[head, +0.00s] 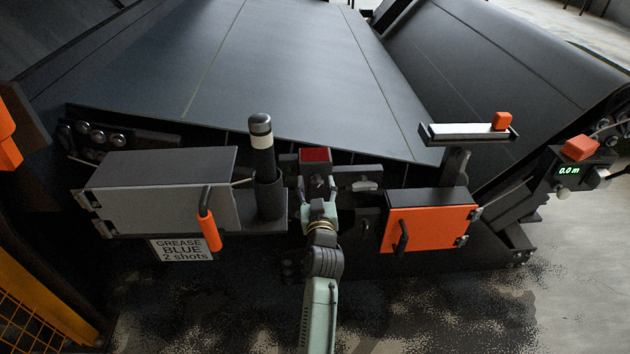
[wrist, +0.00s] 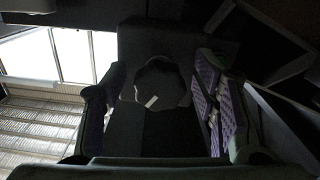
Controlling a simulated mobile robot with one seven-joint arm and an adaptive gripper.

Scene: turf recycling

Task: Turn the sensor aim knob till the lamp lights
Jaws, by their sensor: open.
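A dark round knob (wrist: 163,82) with a short white pointer mark shows in the wrist view, on a dark panel. It lies between the spread fingers of my gripper (wrist: 160,92), which is open; contact cannot be told in the dim light. In the head view my gripper (head: 317,208) is at the machine's front, between the grey and orange boxes, and the knob is hidden there. A block with a dark red face (head: 315,156) stands just beyond my gripper; I cannot tell whether it is the lamp. No clearly glowing lamp shows.
A grey box (head: 150,205) with an orange-gripped handle (head: 209,230) and a dark cylinder (head: 262,150) stand left. An orange box (head: 430,222) stands right, below a slide with an orange block (head: 502,120). A display (head: 569,170) reads 0.0 m. A wide belt (head: 270,75) lies behind.

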